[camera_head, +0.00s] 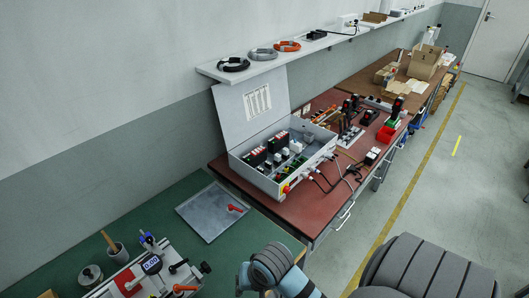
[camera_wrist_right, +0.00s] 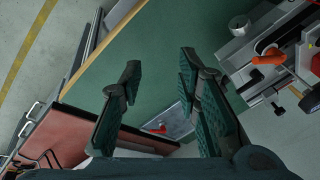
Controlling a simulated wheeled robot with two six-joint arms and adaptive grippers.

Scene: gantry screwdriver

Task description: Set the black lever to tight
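A metal clamping device (camera_head: 130,285) with a digital display stands at the lower left of the head view. A black lever (camera_head: 178,267) and a black knob (camera_head: 205,267) stick out on its right side, near an orange lever (camera_head: 185,288). I cannot tell the black lever's setting. Part of the device shows at the upper right of the right wrist view, with its orange lever (camera_wrist_right: 268,57) and a black knob (camera_wrist_right: 278,109). My right gripper (camera_wrist_right: 160,72) is open and empty, apart from the device. My left gripper is out of view.
A metal plate (camera_head: 207,222) with a red-handled item (camera_head: 236,208) lies on the green table (camera_head: 165,208). An open electrical box (camera_head: 265,185) sits on the adjoining red table (camera_head: 310,205).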

